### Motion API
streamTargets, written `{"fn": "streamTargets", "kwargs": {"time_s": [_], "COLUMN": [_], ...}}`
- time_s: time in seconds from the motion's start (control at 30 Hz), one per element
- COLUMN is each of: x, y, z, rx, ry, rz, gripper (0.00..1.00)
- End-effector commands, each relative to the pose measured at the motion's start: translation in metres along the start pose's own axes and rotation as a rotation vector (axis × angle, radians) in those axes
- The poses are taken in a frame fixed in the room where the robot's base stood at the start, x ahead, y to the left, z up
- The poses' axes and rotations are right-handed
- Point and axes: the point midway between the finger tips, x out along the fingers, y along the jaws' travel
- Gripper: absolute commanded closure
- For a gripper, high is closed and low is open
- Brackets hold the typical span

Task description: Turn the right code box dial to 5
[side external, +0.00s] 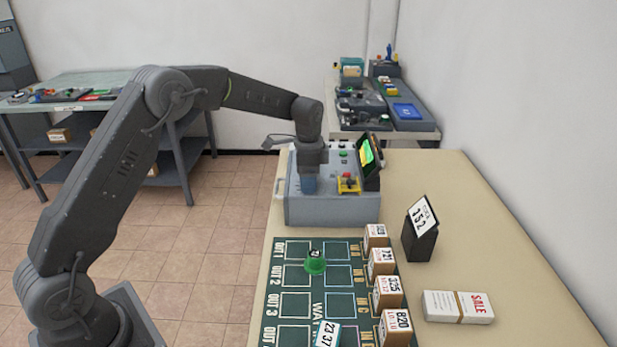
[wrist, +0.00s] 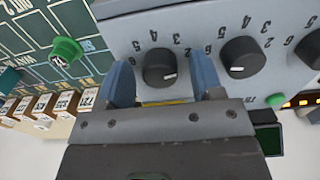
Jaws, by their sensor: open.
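The code box (side external: 330,208) is a grey panel on the table, below my gripper (side external: 309,185). In the wrist view it shows black round dials with digits printed upside down. The leftmost dial there (wrist: 158,66) lies between the two blue fingers of my gripper (wrist: 161,68), which are open with a gap on both sides. Contact is not visible. Its white mark points to the lower right. A middle dial (wrist: 242,57) is right of the fingers, and a third (wrist: 310,48) is cut by the picture edge. In the side view my gripper hides the dials.
A green mat (side external: 295,275) with a green knob-like piece (side external: 315,265) lies in front of the box. Labelled parcels (side external: 388,292) line its right edge. A tilted screen (side external: 369,160) stands at the box's right. A card stand (side external: 420,240) and a SALE box (side external: 458,307) are farther right.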

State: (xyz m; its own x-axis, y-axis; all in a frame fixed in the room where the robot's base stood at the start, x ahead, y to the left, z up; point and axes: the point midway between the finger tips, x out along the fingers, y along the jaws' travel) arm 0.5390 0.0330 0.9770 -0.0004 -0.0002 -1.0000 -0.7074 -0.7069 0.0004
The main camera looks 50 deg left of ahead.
Motion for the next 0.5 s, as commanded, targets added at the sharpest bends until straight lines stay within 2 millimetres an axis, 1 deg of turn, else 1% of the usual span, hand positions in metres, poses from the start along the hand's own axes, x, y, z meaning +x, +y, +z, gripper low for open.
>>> {"fn": "streamTargets", "kwargs": {"time_s": [0.07, 0.5], "x": [-0.0002, -0.0007], "y": [0.0, 0.0], "z": [0.0, -0.0001], "rx": [0.0, 0.0], "ry": [0.0, 0.0], "rz": [0.0, 0.0], "gripper": [0.41, 0.83]}}
